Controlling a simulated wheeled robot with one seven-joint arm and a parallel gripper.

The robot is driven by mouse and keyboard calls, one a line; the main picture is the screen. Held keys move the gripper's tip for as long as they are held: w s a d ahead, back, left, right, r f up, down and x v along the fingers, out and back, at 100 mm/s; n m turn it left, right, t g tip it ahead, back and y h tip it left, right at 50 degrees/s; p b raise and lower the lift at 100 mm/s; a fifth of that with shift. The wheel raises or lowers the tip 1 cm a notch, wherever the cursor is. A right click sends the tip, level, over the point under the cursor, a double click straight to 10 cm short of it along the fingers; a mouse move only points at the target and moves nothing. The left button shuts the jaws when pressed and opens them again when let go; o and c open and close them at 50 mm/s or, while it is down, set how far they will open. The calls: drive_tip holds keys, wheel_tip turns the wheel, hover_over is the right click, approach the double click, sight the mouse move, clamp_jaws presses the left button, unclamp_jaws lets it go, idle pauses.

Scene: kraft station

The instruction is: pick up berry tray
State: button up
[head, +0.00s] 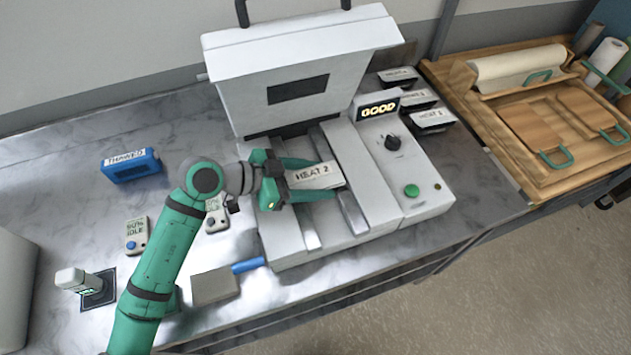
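No label in the head view clearly reads berry, so I cannot tell which tray is the berry tray. My gripper (325,180) is over the bed of the white machine (365,220). Its two green fingers are spread on either side of a pale tray (313,175) whose label looks like "MEAT 2" or "HEAT 2". I cannot tell whether the fingers press on it. Several dark trays with white labels stand behind the machine's right side: a rear one (398,76), a middle one (418,97) and a front one (432,118). Their labels are too small to read surely.
The machine's lid (300,65) is raised and its display (378,108) reads "GOOD". A wooden bench (490,140) with boards stands at right.

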drive_tip(key=c, duration=0.4)
drive_tip(key=shift+c, duration=0.2)
drive_tip(key=shift+r, duration=0.1)
